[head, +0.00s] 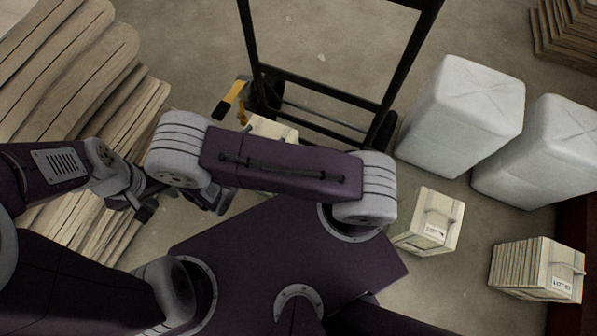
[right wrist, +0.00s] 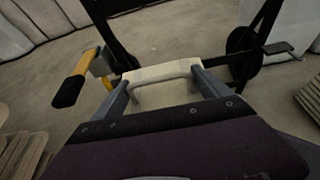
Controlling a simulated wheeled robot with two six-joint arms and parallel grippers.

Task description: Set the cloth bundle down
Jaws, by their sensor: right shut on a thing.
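A cream cloth bundle (head: 272,129) with a strap handle is in front of the black hand truck (head: 318,90) in the head view. My right arm's purple link crosses over it and hides much of it. In the right wrist view my right gripper (right wrist: 160,83) is shut on the bundle (right wrist: 160,95), one finger at each side of its handle end. In the head view my right gripper is mostly hidden under the arm. Whether the bundle touches the floor is unclear. My left gripper (head: 134,206) is at the left over the brown stacks, apart from the bundle; its opening is unclear.
Two similar bundles stand on the floor at the right, one nearer (head: 428,222) and one further right (head: 538,269). Two big white wrapped blocks (head: 462,115) stand behind them. Brown folded stacks (head: 75,90) fill the left. A yellow-and-black handle (head: 232,98) is beside the truck.

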